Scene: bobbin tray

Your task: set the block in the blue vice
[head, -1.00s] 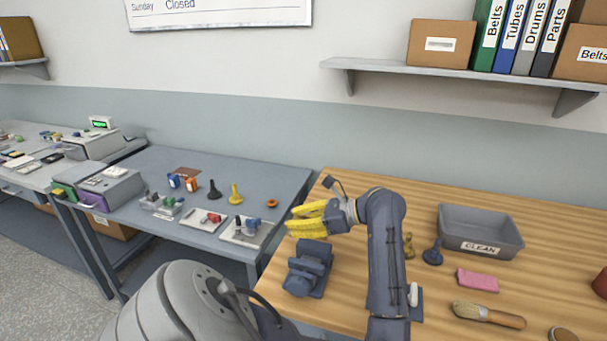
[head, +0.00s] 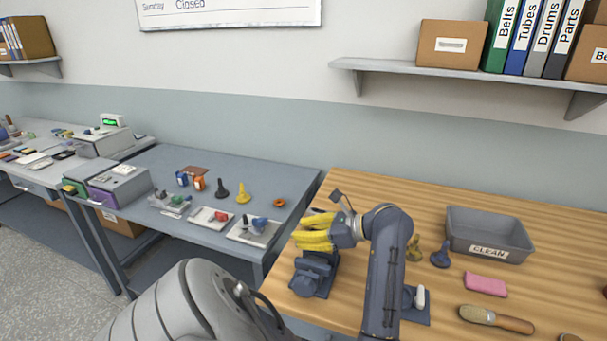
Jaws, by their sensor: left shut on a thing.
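The blue vice (head: 309,281), a slate-blue block-like tool, stands at the left front of the wooden bench. My left gripper (head: 315,234) has yellow fingers and is just above the back of the vice, covering part of its top. The fingers are closed together on something. The block itself is hidden by the fingers, so its shape and tilt cannot be told. Whether it touches the vice cannot be seen. My right gripper is not in view.
A grey CLEAN bin (head: 487,251), a pink sponge (head: 485,284) and a brush (head: 495,320) lie to the right. A blue funnel-shaped piece (head: 440,256) and a brass piece (head: 413,248) stand near my forearm. A flat blue-grey piece (head: 417,309) is partly behind it.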

